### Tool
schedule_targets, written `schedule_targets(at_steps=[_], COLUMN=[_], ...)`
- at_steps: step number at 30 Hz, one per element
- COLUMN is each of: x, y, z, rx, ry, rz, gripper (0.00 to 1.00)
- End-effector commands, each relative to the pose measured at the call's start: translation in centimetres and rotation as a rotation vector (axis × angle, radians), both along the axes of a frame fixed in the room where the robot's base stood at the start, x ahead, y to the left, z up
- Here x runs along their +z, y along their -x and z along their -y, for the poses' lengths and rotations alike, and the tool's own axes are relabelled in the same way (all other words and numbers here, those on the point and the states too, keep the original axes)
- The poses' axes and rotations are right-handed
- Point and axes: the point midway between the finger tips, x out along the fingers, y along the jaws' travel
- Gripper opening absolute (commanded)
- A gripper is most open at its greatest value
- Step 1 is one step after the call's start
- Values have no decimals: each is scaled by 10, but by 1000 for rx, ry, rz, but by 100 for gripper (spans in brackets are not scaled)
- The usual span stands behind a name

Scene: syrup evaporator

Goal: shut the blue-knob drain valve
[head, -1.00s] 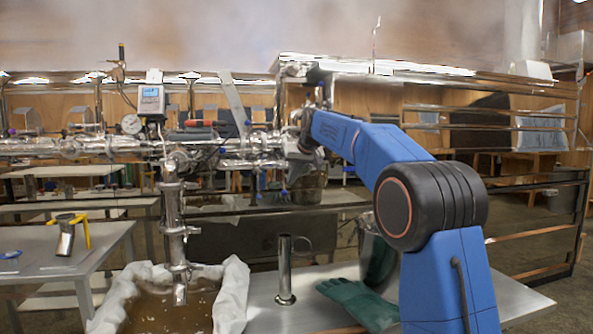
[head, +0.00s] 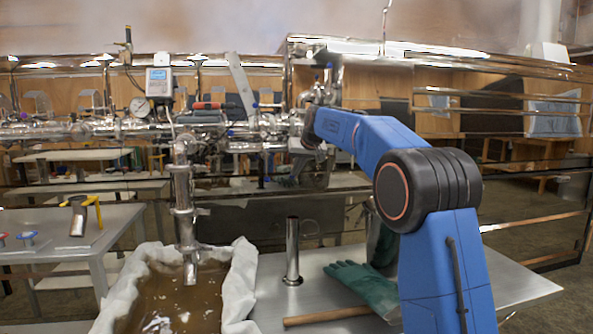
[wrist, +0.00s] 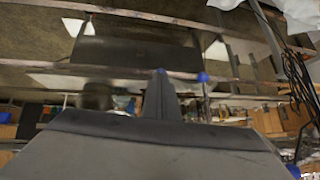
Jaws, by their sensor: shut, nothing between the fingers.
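A small blue knob (wrist: 203,77) stands just right of my fingertips in the wrist view, on a thin upright stem. I take it as the drain valve's knob, but cannot tell whether the valve is open. A small blue knob (head: 267,180) also hangs below the steel pipework in the head view; I cannot tell if it is the same one. My gripper (wrist: 160,92) is shut and empty, dark and narrow in the wrist view. In the head view my gripper (head: 296,168) is a small dark shape below the pipe, partly merged with the background.
A cloth-lined tub of brown liquid (head: 240,285) stands under the vertical spout (head: 184,205). A steel upright tube (head: 292,250), green glove (head: 365,288) and wooden handle (head: 327,316) are on the metal table. A controller box (head: 159,82) and gauge (head: 140,107) sit above the pipe.

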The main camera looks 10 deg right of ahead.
Motion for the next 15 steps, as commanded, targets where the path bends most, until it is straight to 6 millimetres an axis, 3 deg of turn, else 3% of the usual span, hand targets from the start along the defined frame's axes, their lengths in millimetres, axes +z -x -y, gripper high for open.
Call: schedule_targets(at_steps=[15], x=[-13], y=[-18], z=[0], rx=[0], ry=[-1], rz=[241], gripper=[0])
